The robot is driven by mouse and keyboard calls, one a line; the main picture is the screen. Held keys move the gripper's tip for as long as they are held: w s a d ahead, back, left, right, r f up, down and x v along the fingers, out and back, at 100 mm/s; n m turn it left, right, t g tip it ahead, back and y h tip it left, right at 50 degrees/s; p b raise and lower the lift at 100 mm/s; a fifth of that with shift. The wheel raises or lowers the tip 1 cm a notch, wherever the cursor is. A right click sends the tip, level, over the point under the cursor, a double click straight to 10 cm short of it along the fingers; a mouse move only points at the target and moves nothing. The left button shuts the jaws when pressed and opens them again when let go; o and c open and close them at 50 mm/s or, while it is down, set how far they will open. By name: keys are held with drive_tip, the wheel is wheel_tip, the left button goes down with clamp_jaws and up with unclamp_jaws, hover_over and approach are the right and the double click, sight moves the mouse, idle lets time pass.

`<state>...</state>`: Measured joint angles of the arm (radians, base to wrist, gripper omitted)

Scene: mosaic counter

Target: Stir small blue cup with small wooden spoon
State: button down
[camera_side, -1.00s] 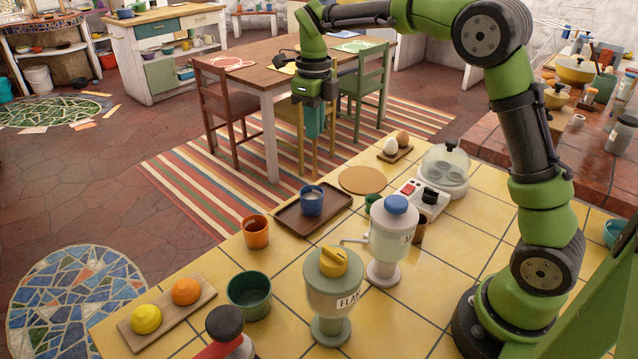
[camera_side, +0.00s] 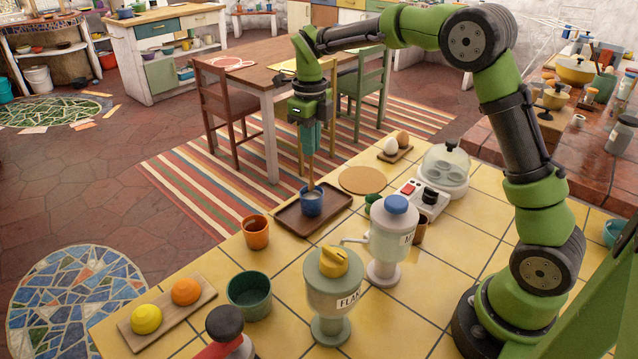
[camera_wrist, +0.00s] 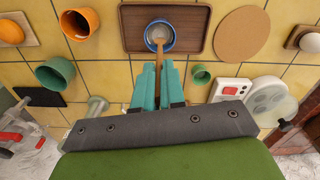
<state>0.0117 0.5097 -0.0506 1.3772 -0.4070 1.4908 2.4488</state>
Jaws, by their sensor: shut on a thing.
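The small blue cup (camera_side: 312,203) stands upright on a brown wooden tray (camera_side: 334,211) on the yellow tiled counter. A pale content shows inside it. My gripper (camera_side: 308,150), with teal fingers, is above the cup and shut on the small wooden spoon (camera_side: 311,178). The spoon points down, its lower end inside the cup's mouth. In the wrist view the spoon (camera_wrist: 160,47) reaches from between the fingers into the blue cup (camera_wrist: 159,29). The spoon's tip and whether it touches the bottom are hidden.
An orange cup (camera_side: 256,232) stands left of the tray, a dark green cup (camera_side: 249,295) nearer the front. Two dispensers, one with a blue knob (camera_side: 391,235) and one with a yellow knob (camera_side: 334,295), stand close on the right. A round cork mat (camera_side: 361,180) lies behind the tray.

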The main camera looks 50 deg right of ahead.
sight(312, 160)
drive_tip(key=shift+f, duration=2.2)
drive_tip(key=shift+d, duration=0.25)
drive_tip(key=shift+w+a, duration=0.25)
drive_tip(key=shift+a, duration=0.05)
drive_tip(key=shift+s+a, duration=0.1)
drive_tip(key=shift+s, duration=0.45)
drive_tip(key=shift+w+d, duration=0.15)
drive_tip(key=shift+d, duration=0.2)
drive_tip(key=shift+w, duration=0.2)
drive_tip(key=shift+a, duration=0.2)
